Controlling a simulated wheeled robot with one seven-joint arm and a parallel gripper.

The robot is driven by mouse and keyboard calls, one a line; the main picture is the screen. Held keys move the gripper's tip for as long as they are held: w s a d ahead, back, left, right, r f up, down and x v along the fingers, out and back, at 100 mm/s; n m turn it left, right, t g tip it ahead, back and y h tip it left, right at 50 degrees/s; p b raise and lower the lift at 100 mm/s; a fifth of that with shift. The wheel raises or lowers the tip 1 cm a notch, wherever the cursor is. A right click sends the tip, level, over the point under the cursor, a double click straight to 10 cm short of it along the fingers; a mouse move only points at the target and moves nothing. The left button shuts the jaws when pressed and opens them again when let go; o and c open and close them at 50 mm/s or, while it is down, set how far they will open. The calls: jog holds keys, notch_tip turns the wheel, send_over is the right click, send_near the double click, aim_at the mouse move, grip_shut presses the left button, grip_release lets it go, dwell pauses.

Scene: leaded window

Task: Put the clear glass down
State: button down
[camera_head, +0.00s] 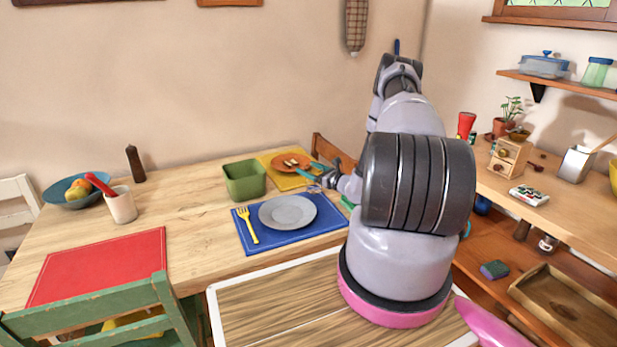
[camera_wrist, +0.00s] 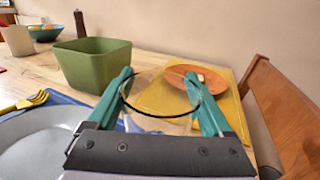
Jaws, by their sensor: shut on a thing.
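My gripper (camera_wrist: 158,76) has its two teal fingers on either side of the clear glass (camera_wrist: 158,108), shut on it. The glass shows mainly as a dark curved rim line with faint see-through walls between the fingers. In the head view my gripper (camera_head: 311,172) is over the table between the grey plate (camera_head: 287,212) and the orange plate (camera_head: 291,162). The glass is hard to make out there. I cannot tell whether its base touches the table. The grey plate lies on a blue mat (camera_head: 262,239) and the orange plate on a yellow mat (camera_head: 279,179).
A green square bowl (camera_head: 244,182) stands left of my gripper. A yellow fork (camera_head: 247,224) lies left of the grey plate. A wooden chair (camera_wrist: 287,115) is close on the right in the wrist view. The wooden table (camera_head: 190,222) has bare room left of the blue mat.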

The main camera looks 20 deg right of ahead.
jog(key=shift+f, duration=1.25)
jog(key=shift+f, duration=0.15)
grip_release()
